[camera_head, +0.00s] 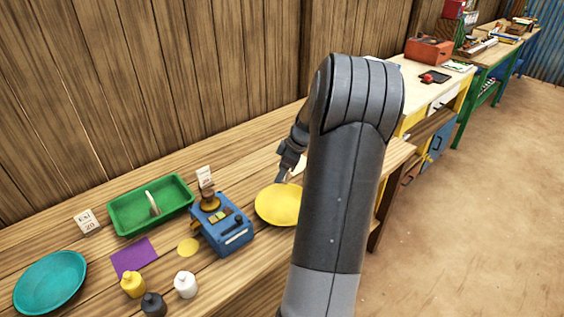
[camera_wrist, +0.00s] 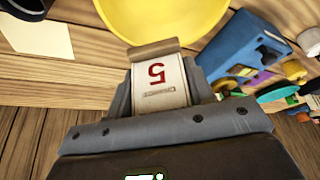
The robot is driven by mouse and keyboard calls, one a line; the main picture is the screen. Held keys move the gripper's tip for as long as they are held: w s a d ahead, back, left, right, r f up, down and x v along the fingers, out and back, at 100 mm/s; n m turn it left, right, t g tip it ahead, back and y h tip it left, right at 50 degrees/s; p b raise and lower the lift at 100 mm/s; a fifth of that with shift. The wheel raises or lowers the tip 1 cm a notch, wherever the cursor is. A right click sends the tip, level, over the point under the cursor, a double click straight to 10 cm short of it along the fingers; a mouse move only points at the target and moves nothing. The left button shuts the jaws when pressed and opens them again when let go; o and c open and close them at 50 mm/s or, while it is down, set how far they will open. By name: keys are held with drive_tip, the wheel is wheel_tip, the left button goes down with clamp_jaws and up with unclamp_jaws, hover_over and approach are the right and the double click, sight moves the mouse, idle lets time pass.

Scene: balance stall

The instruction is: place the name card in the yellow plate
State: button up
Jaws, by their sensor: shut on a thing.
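The yellow plate (camera_head: 277,206) lies on the wooden table, partly hidden behind my arm. It also shows at the top of the wrist view (camera_wrist: 163,18). My gripper (camera_head: 284,177) is above the far side of the plate. In the wrist view my gripper (camera_wrist: 162,92) is shut on a white card (camera_wrist: 160,76) with a red 5 and a brown edge, which I take for the name card. The card's brown edge overlaps the plate's rim in that view; I cannot tell whether they touch. The card is hidden in the head view.
A blue box (camera_head: 233,232) stands left of the plate. Further left are a green tray (camera_head: 125,222), a teal plate (camera_head: 48,282), a purple sheet (camera_head: 133,257) and small bottles. Other upright cards (camera_head: 86,221) stand near the tray. A pale sheet (camera_wrist: 38,38) lies near the gripper.

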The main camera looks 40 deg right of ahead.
drive_tip(key=shift+s+a+r+n, duration=0.2)
drive_tip(key=shift+s+a+n, duration=0.5)
drive_tip(key=shift+s+a+f+g, duration=0.2)
drive_tip(key=shift+g, duration=0.1)
approach(276, 209)
drive_tip(key=shift+x, duration=2.4)
drive_tip(key=shift+d, duration=0.1)
drive_tip(key=o, duration=1)
drive_tip(key=shift+o, duration=0.2)
drive_tip(key=shift+r, duration=0.1)
